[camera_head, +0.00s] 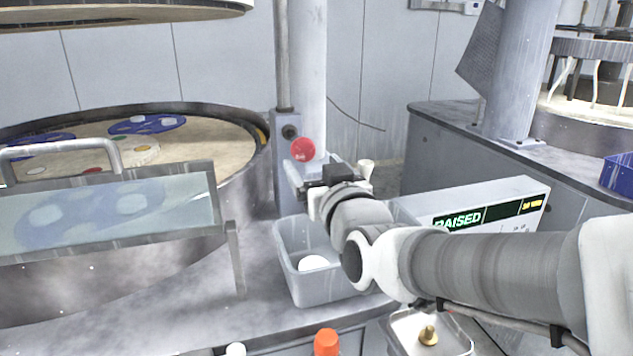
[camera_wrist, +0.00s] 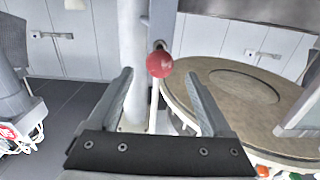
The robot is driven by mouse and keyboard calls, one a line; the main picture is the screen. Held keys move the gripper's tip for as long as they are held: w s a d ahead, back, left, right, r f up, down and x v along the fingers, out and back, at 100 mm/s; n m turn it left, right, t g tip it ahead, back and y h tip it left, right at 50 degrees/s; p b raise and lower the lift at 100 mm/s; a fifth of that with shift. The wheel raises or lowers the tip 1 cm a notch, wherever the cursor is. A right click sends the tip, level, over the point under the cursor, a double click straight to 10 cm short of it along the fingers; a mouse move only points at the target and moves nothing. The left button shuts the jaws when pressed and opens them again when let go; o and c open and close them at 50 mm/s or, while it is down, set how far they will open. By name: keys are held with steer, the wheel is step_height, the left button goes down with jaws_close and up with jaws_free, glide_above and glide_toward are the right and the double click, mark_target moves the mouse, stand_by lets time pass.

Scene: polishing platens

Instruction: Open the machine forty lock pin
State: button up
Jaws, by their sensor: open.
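The lock pin shows as a red ball knob (camera_head: 303,150) at the foot of the grey column, beside a dark round fitting. In the wrist view the red knob (camera_wrist: 159,63) sits at the end of a thin pale rod, in line with the gap between my fingertips. My gripper (camera_head: 303,176) is open and empty, close to the knob. In the wrist view both fingers (camera_wrist: 160,84) stand apart with the knob between or just beyond their tips; I cannot tell which. No machine number is legible.
A round polishing platen (camera_head: 200,140) with blue carriers is at left, behind a clear guard (camera_head: 110,212). A grey bin (camera_head: 322,287) with a white item stands below my wrist. A control box (camera_head: 480,205) reads "RAISED". An orange-capped bottle (camera_head: 326,342) is in front.

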steer(key=b+v, duration=0.2)
steer(key=v, duration=0.5)
steer(key=shift+s, duration=0.3)
steer(key=shift+d, duration=0.1)
steer(key=s+d+f+m+g+h, duration=0.3)
steer(key=s+d+f+g+h, duration=0.2)
steer(key=s+d+f+g, duration=0.75)
step_height(320, 180, up, 13)
steer(key=s+a+p, duration=0.1)
steer(key=p, duration=1.4)
steer(key=shift+s+a+f+t, duration=0.15)
steer(key=shift+s+a+t, duration=0.05)
steer(key=shift+s+t, duration=0.15)
steer(key=shift+a, duration=0.15)
